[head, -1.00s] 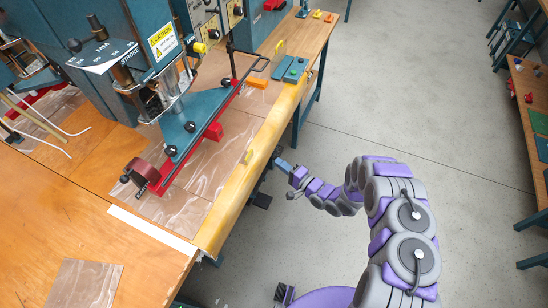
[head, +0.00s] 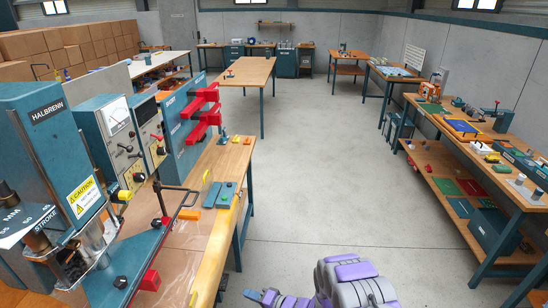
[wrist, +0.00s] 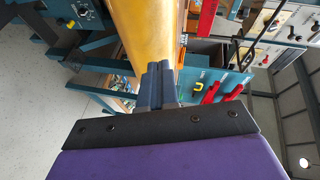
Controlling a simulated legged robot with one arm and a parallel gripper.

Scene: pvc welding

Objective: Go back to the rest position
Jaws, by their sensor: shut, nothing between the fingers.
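My gripper (head: 254,295) shows small at the bottom edge of the head view, beside the front edge of the welding bench and over the floor side. Part of my purple and grey arm is cut off by the frame. In the wrist view my gripper (wrist: 157,82) has its two dark fingers together with nothing between them. The bench's yellow front edge (wrist: 148,30) lies just beyond the fingertips in that view; I cannot tell the exact gap.
The welding machine (head: 50,135) stands on the bench (head: 212,185) at left. A black handle (head: 178,200) projects from it. Teal blocks (head: 226,192) lie on the bench. Open grey floor (head: 320,150) fills the middle. A loaded workbench (head: 480,140) stands at right.

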